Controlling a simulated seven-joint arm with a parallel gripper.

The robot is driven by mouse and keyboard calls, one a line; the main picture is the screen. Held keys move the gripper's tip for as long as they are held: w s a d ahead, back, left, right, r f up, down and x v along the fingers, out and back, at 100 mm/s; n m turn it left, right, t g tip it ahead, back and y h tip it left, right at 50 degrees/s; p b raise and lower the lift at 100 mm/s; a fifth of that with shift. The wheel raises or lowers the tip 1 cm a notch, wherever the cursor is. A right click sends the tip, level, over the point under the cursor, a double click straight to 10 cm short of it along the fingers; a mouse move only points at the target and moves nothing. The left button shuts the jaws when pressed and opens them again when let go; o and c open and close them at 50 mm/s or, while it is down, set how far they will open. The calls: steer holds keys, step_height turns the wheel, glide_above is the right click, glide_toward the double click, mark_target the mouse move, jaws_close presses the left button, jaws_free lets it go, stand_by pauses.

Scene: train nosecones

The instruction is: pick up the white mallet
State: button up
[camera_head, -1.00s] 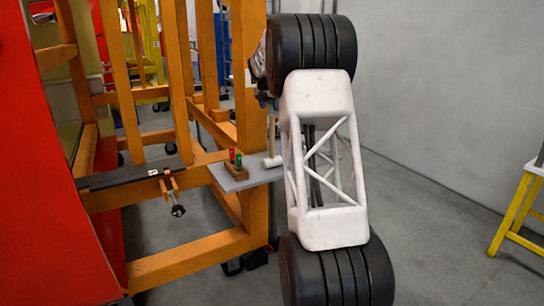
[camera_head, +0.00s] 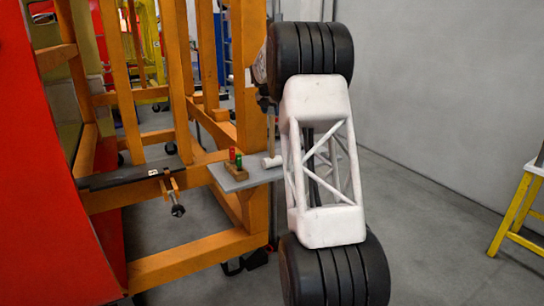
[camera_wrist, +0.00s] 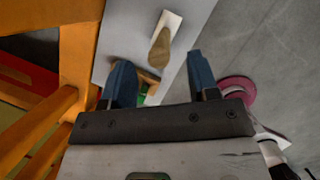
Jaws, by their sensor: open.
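The white mallet stands on its head on a grey shelf (camera_head: 246,179), handle pointing up. Its white head (camera_head: 271,161) is at the shelf's right end, partly beside my arm's edge in the head view. In the wrist view the white head (camera_wrist: 171,22) lies beyond my fingertips, and the tan handle (camera_wrist: 160,48) points toward the camera. My gripper (camera_wrist: 158,58) is open, with one blue finger on each side of the handle's line. The handle's near end appears roughly between the fingertips; I see no contact.
A wooden block (camera_head: 235,172) with red and green pieces sits on the shelf left of the mallet; it is partly hidden behind the left finger in the wrist view. An orange frame (camera_head: 257,215) stands beside the shelf. A yellow stand (camera_head: 512,215) is far right on open floor.

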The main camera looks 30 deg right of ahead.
mark_target(273, 118)
steer(key=shift+x, duration=2.6)
steer(key=shift+w, duration=0.1)
steer(key=shift+r, duration=0.1)
jaws_close()
steer(key=shift+r, duration=0.1)
